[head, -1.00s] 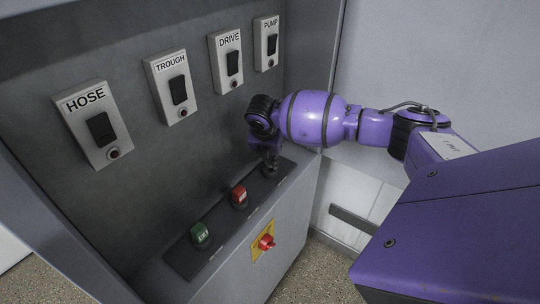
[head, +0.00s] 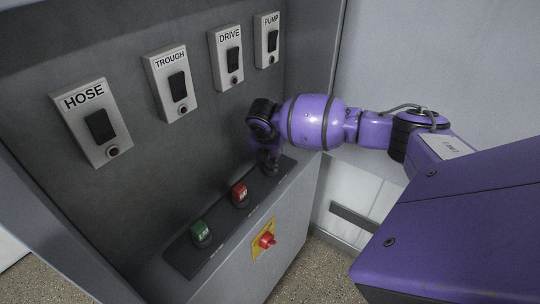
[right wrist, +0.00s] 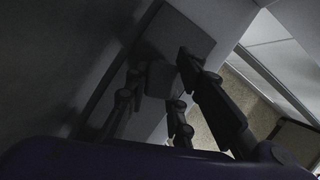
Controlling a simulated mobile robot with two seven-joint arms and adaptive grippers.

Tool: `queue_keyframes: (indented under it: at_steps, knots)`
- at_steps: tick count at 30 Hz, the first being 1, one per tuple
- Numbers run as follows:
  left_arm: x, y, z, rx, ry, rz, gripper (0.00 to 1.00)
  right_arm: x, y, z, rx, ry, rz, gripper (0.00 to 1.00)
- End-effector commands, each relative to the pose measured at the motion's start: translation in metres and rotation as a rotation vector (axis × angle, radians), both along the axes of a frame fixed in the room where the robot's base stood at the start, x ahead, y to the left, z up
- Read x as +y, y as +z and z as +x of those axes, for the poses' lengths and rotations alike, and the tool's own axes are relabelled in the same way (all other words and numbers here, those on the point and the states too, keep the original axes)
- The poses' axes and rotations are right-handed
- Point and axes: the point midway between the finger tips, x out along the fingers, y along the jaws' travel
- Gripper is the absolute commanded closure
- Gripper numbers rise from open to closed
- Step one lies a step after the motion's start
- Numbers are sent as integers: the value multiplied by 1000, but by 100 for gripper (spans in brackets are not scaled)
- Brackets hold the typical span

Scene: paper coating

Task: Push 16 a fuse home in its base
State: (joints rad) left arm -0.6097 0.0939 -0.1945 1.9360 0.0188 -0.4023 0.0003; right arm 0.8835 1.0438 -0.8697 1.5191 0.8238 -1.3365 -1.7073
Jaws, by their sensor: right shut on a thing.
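My right gripper (head: 270,163) reaches down over the far right end of the black strip (head: 222,222) on the cabinet ledge. It is shut on a small grey block (right wrist: 160,80), seen between the fingers in the right wrist view and taken to be the 16 A fuse. No marking on it can be read. The fingers hide the block and its base in the head view, so I cannot tell how deep it sits. A red fuse (head: 239,191) and a green fuse (head: 200,230) stand in the strip to the left. My left gripper is not in view.
Switch plates HOSE (head: 92,122), TROUGH (head: 171,84), DRIVE (head: 227,58) and PUMP (head: 267,40) are on the back panel above. A red knob on a yellow plate (head: 264,241) sticks out of the ledge's front. A side wall stands close right of the gripper.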

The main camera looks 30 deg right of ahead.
Motion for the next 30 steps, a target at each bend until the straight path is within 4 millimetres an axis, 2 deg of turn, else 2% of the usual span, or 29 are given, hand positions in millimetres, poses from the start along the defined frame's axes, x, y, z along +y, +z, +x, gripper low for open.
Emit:
queue_keyframes:
  at_steps: [11, 12, 17, 26, 30]
  knots:
    - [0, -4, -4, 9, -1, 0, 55, 0, -10, 0, 1, 0, 0, 100]
    - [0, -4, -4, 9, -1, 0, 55, 0, -11, 0, 1, 0, 0, 76]
    - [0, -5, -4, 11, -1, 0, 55, 0, -10, 0, 0, 0, 0, 55]
    - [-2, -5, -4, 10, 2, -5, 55, 0, -9, 0, 0, 0, 0, 55]
    - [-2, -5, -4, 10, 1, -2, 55, 4, 2, -2, -3, 1, 1, 55]
